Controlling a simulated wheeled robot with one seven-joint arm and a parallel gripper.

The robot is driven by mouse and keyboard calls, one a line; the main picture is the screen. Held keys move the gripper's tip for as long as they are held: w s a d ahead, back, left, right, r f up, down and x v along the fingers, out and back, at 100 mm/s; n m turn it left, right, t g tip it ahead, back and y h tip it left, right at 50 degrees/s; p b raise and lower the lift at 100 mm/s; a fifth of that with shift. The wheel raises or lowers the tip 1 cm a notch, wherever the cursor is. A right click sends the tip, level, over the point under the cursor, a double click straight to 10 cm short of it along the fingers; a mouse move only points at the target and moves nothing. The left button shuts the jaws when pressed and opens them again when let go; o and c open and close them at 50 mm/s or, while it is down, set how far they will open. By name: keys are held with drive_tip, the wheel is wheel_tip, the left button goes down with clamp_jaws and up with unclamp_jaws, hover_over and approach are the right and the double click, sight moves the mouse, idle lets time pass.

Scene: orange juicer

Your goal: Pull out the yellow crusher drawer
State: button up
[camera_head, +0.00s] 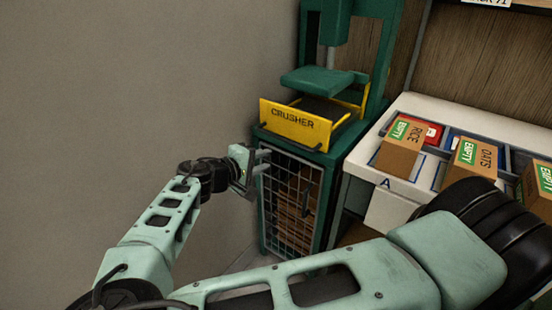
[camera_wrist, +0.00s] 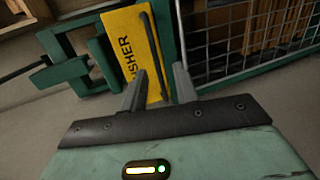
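The yellow crusher drawer (camera_head: 292,123) sits in the green press, its front panel lettered CRUSHER facing me. In the wrist view the drawer front (camera_wrist: 128,38) appears turned on its side, with a dark bar handle (camera_wrist: 152,50) along it. My gripper (camera_head: 260,161) is below and left of the drawer front, beside the top of the cage door. In the wrist view my gripper (camera_wrist: 158,80) is open, its two fingers apart. The near end of the handle shows between them in the picture; I cannot tell whether they touch it. No object is seen held.
A green cabinet with a mesh door (camera_head: 291,203) stands under the drawer. A green press plate (camera_head: 318,80) hangs above it. A white table (camera_head: 415,184) with several boxes, labelled RICE and OATS, stands at right. A bare wall (camera_head: 130,80) fills the left.

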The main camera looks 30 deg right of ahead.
sight(288, 142)
drive_tip(key=shift+n+t, duration=0.3)
drive_tip(key=shift+t, duration=0.5)
drive_tip(key=p+x, duration=0.1)
drive_tip(key=x, duration=0.4)
drive_tip(key=w+p+x, duration=0.1)
drive_tip(key=x, duration=0.4)
drive_tip(key=w+r+p+x, duration=0.1)
drive_tip(key=x, duration=0.4)
drive_tip(key=shift+a, duration=0.1)
drive_tip(key=shift+f, duration=0.1)
clamp_jaws()
